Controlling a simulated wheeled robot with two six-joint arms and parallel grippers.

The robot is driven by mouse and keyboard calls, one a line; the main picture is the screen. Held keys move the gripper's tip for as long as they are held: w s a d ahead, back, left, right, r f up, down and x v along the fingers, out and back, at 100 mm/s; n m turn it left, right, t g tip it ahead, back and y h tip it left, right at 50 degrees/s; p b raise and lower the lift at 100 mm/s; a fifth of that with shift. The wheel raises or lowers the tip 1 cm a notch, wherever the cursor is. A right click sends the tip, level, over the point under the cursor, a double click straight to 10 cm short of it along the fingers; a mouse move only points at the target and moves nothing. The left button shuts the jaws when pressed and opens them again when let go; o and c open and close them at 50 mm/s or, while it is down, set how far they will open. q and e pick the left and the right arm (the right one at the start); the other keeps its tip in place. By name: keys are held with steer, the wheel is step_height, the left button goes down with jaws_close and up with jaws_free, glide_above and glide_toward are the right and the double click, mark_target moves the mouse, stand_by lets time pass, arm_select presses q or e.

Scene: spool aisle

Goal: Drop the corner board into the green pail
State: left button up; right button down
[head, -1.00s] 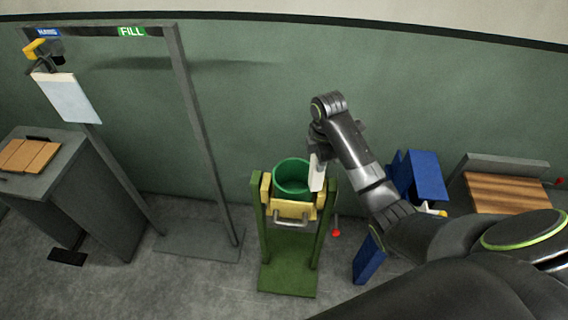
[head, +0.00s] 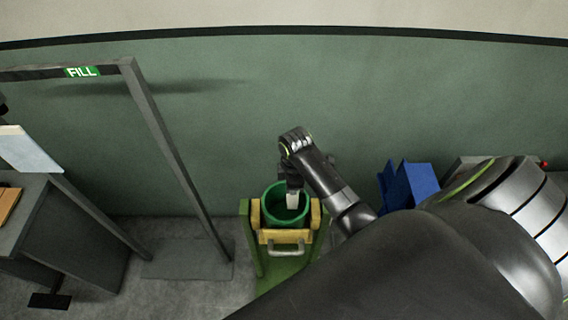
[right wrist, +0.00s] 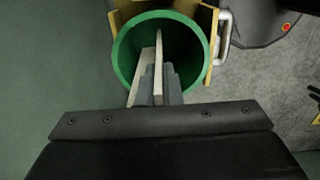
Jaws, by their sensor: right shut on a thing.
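The green pail (head: 274,208) sits in a green stand with yellow blocks around it, its mouth open upward. The corner board (head: 292,201) is a pale, angled piece. My right gripper (head: 293,186) is shut on it, just above the pail's mouth. In the right wrist view the board (right wrist: 158,62) shows as two thin pale flanges between the dark fingers, lying over the opening of the pail (right wrist: 122,58). The board's lower end seems to be within the rim; how deep I cannot tell. My left gripper is not in view.
A yellow block with a grey handle (head: 287,248) is at the pail's front. A grey frame with a FILL sign (head: 82,72) and a grey cabinet (head: 75,240) stand left. A blue bin (head: 408,185) is right. The green wall is close behind.

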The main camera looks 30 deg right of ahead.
step_height(320, 180, down, 3)
steer(key=shift+w+r, duration=0.1)
steer(key=c, duration=1.6)
jaws_free()
steer(key=shift+d, duration=0.1)
steer(key=shift+c, duration=0.2)
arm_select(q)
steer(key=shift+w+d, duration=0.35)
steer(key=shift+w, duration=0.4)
arm_select(e)
steer(key=shift+o, duration=0.6)
